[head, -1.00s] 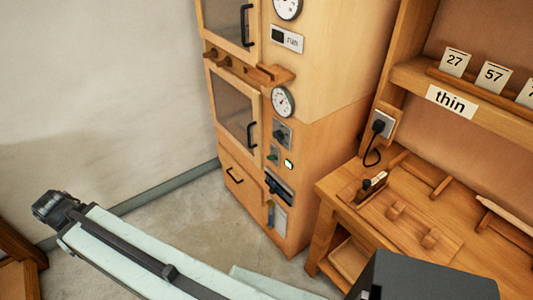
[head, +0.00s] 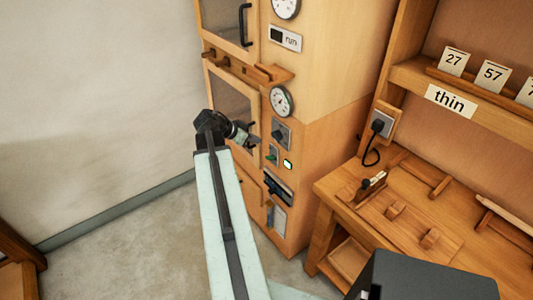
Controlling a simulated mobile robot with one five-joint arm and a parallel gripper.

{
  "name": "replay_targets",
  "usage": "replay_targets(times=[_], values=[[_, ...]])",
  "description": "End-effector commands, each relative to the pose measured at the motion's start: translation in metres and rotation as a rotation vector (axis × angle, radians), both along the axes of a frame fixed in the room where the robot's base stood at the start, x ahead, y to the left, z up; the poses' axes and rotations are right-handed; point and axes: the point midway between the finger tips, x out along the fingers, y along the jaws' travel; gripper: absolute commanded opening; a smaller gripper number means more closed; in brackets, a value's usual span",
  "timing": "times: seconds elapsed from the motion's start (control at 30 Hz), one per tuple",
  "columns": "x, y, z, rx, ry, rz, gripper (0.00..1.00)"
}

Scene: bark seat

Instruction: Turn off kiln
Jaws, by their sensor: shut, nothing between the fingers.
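The kiln (head: 320,90) is a tall wooden cabinet with glass-fronted doors on the left and a control column on the right. Its column holds a round gauge (head: 281,101), a grey plate with a dark rotary switch (head: 280,134), a smaller plate with a green switch (head: 273,155), a lit green lamp (head: 287,164) and a dark slotted unit (head: 278,187) below. A label reading "run" (head: 286,39) sits higher up. My gripper (head: 256,142) is shut and empty, in front of the lower door and just left of the switches. I cannot tell whether it touches anything.
A wooden workbench (head: 430,215) stands to the right, with a plugged-in socket (head: 381,122) above it. A shelf (head: 480,104) holds number cards and a "thin" label. Bare floor (head: 130,245) lies to the left.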

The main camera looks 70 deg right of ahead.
Motion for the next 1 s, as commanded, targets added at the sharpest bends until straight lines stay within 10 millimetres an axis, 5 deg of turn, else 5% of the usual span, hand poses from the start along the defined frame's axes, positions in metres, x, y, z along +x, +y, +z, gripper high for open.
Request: replay_targets(times=[0.27,0.7,1.0], values=[[-0.005,-0.009,-0.013,0.001,0.000,0.001,0.00],[-0.040,-0.065,-0.076,0.001,0.000,-0.001,0.00],[-0.031,-0.047,-0.104,0.003,0.001,0.001,0.00]])
